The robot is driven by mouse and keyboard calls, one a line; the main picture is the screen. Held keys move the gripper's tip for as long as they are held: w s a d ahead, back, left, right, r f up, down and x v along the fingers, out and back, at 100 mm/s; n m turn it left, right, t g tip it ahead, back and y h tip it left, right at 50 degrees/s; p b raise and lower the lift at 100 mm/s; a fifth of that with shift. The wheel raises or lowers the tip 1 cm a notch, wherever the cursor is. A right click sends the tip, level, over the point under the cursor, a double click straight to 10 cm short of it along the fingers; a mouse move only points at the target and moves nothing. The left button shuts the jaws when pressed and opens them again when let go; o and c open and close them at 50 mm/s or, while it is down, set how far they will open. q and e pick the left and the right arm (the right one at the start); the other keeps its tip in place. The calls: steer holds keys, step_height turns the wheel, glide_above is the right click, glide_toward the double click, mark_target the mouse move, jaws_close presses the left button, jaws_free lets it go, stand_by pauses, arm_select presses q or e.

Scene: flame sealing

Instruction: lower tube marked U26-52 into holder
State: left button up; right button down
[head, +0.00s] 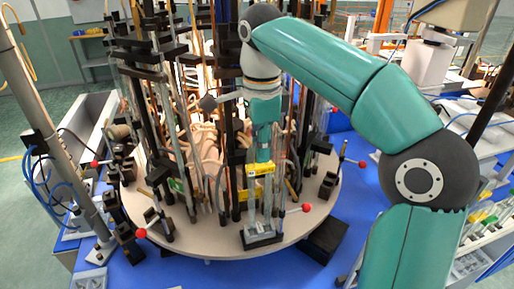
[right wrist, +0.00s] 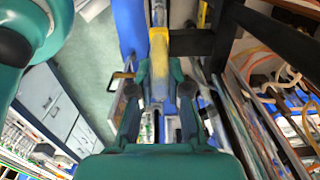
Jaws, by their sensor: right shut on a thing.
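A clear glass tube with a yellow label (head: 260,168) stands upright at the front of the round table in the head view. Its marking is too small to read. My right gripper (head: 263,145) comes down from above and is shut on the tube; the fingertips are hard to make out there. The right wrist view shows the tube's yellow part (right wrist: 158,45) between the fingers of my right gripper (right wrist: 159,72). A dark holder (head: 263,238) stands on the table below the tube. I cannot tell whether the tube's lower end touches it. My left gripper is not in view.
The round table (head: 205,238) carries several black posts, clamps and other upright tubes close to the left and behind. Red-knobbed levers (head: 305,208) stick out at its rim. Trays of small parts (head: 475,225) stand at the right. The blue surface (head: 225,270) in front is mostly clear.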

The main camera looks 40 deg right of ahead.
steer(key=shift+f+b, duration=0.8)
steer(key=shift+f, duration=0.25)
steer(key=c, duration=1.1)
jaws_free()
steer(key=shift+o, duration=0.2)
steer(key=shift+s+r, duration=0.1)
steer(key=shift+r, duration=0.05)
step_height(320, 180, up, 2)
steer(key=p, duration=0.2)
steer(key=shift+r+p, duration=0.2)
steer(key=shift+p, duration=0.2)
steer(key=shift+r+p, duration=0.35)
steer(key=shift+r, duration=0.55)
steer(key=shift+s, duration=0.1)
